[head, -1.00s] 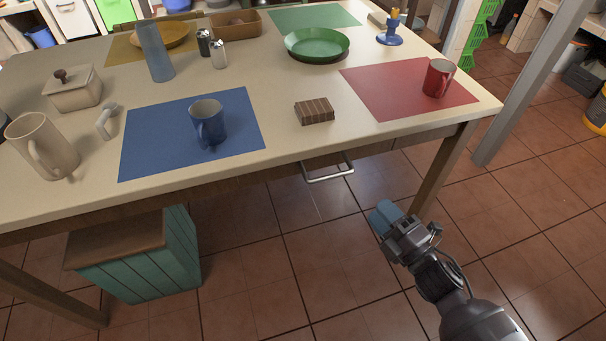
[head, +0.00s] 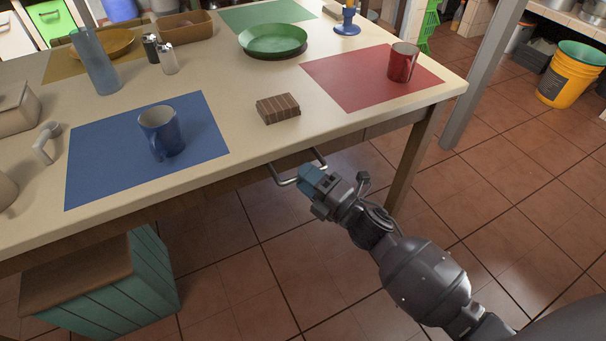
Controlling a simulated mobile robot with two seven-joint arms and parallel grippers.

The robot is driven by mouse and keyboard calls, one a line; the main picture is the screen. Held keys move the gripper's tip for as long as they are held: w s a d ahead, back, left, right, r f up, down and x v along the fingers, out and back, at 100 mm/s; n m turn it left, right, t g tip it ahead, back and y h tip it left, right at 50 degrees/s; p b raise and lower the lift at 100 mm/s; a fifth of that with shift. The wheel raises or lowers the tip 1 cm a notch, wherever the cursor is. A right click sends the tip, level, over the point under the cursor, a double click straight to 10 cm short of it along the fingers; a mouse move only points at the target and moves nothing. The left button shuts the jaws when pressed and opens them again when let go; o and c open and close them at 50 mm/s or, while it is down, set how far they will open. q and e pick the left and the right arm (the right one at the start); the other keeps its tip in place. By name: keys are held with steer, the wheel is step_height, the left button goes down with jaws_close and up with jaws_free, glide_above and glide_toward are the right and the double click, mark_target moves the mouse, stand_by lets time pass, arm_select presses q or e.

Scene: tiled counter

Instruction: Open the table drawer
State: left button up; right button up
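The table (head: 240,160) has a drawer in its front side, below the tabletop edge. The drawer's metal bar handle (head: 283,181) sticks out under the edge, and the drawer front is mostly hidden by the tabletop. My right gripper (head: 311,178), with blue fingertips, is at the right part of the handle, overlapping it in the picture. I cannot tell whether the fingers are around the bar or just beside it, or how far apart they are. My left gripper is not in view.
On the table are a blue mug (head: 161,132) on a blue mat, a brown striped block (head: 278,108), a red mug (head: 403,62) and a green plate (head: 273,40). A teal wooden crate (head: 112,290) stands below. A table leg (head: 412,160) is right of my gripper.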

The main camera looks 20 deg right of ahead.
steer(key=shift+w+a+r, duration=0.1)
steer(key=shift+w+a, duration=0.15)
steer(key=shift+w, duration=0.25)
steer(key=shift+c, duration=0.5)
jaws_close()
